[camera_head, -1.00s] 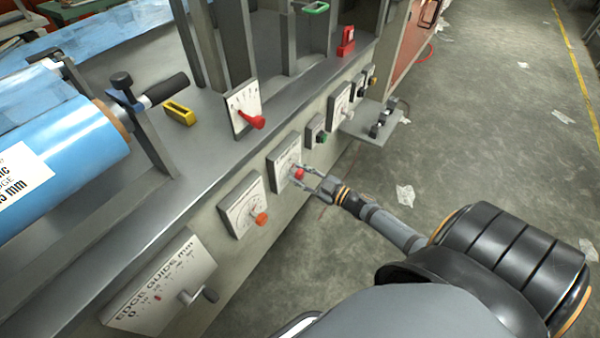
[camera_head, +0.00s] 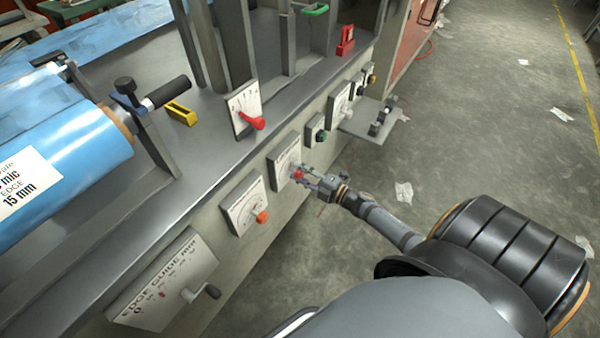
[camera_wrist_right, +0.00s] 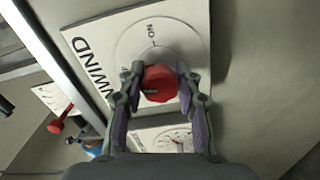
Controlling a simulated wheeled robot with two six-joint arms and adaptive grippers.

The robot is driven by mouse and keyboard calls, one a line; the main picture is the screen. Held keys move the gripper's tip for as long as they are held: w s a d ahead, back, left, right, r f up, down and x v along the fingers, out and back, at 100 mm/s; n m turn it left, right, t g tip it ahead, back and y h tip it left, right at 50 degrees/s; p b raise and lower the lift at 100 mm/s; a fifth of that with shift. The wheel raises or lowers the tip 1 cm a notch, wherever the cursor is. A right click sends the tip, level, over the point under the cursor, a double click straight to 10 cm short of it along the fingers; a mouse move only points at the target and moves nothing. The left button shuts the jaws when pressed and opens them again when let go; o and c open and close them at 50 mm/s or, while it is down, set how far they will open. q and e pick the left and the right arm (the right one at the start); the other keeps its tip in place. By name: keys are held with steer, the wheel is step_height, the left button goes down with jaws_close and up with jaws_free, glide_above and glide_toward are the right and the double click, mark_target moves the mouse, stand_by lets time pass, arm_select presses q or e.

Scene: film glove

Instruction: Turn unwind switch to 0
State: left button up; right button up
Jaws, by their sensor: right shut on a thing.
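The unwind switch is a red knob (camera_wrist_right: 160,84) on a white plate (camera_wrist_right: 84,55) lettered "UNWIND", with an upside-down "ON" mark above the knob in the right wrist view. In the head view the red knob (camera_head: 298,174) sits on the machine's front panel. My right gripper (camera_head: 308,177) reaches it from the lower right. In the right wrist view its two fingers (camera_wrist_right: 160,90) are shut on the knob, one on each side. The "0" mark and the knob's exact setting cannot be read. My left gripper is not in view.
Along the panel are an orange-knob dial (camera_head: 245,205), an edge guide plate (camera_head: 150,290) with a crank, and a green button (camera_head: 320,133). A red lever (camera_head: 250,122) stands above. A small shelf (camera_head: 375,132) juts out at right. The floor right of the machine is mostly open.

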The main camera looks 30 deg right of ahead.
steer(key=shift+n, duration=1.3)
steer(key=shift+s+f+n, duration=0.1)
steer(key=shift+n, duration=0.2)
steer(key=o, duration=1.2)
steer(key=v, duration=1.2)
steer(key=shift+a, duration=0.1)
